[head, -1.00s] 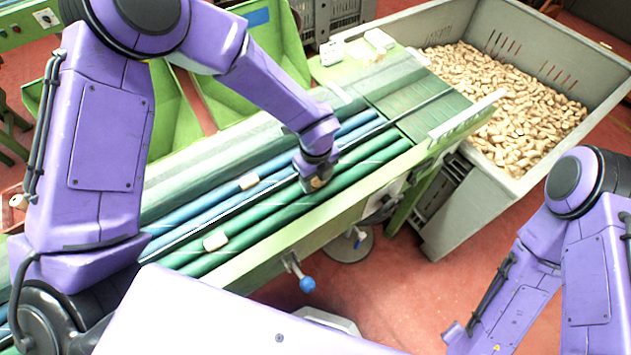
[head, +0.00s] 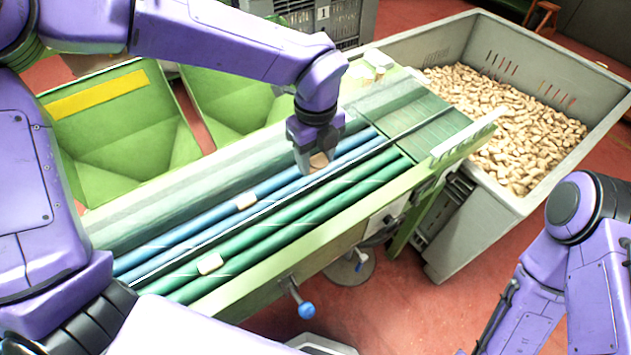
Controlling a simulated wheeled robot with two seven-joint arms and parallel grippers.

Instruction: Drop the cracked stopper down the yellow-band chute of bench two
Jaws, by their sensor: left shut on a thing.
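My left gripper (head: 312,165) is shut on a brown cork stopper (head: 319,160) over the blue rollers, at the far half of the bench. Only part of this stopper shows between the fingers, and I cannot make out a crack in it. The chute with the yellow band (head: 97,95) is a green open chute behind the bench at the left, away from the gripper. One pale stopper (head: 245,200) lies on the blue rollers and another (head: 209,264) on the green rollers. My right arm is at the right edge; its gripper is out of view.
A second green chute (head: 225,105) stands right of the yellow-band one, partly behind my left arm. A grey bin (head: 590,130) full of corks (head: 505,120) stands at the right. A blue-knobbed handle (head: 306,310) juts from the bench's front.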

